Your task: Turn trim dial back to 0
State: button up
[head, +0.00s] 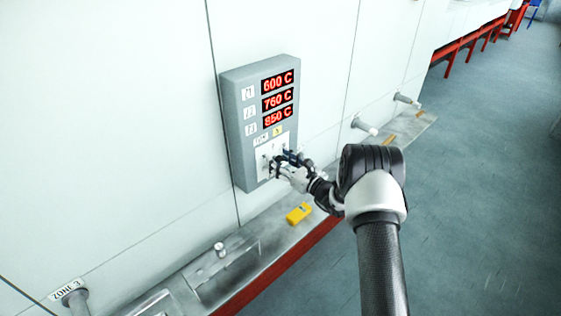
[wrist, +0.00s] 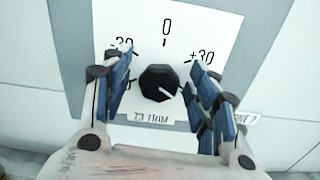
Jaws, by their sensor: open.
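The trim dial (wrist: 158,83) is a black, many-sided knob on a white plate (wrist: 165,14), with a label reading Z3 TRIM below it. The plate is marked 0 at the top, +30 at the right and a partly hidden 30 at the left. A short white line on the knob points to the lower right, away from the 0. My gripper (wrist: 161,62) is open, with one blue-padded finger on each side of the dial and gaps between. In the head view my gripper (head: 276,162) is at the plate low on the grey control box and hides the dial.
The grey control box (head: 233,118) on the white wall shows 600 C, 760 C and 850 C in red. A yellow object (head: 299,213) lies on the metal ledge (head: 266,243) below. Pipe stubs (head: 364,127) stick out at the right. The floor at the right is clear.

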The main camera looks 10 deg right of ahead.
jog(key=shift+c, duration=0.3)
jog(key=c, duration=1)
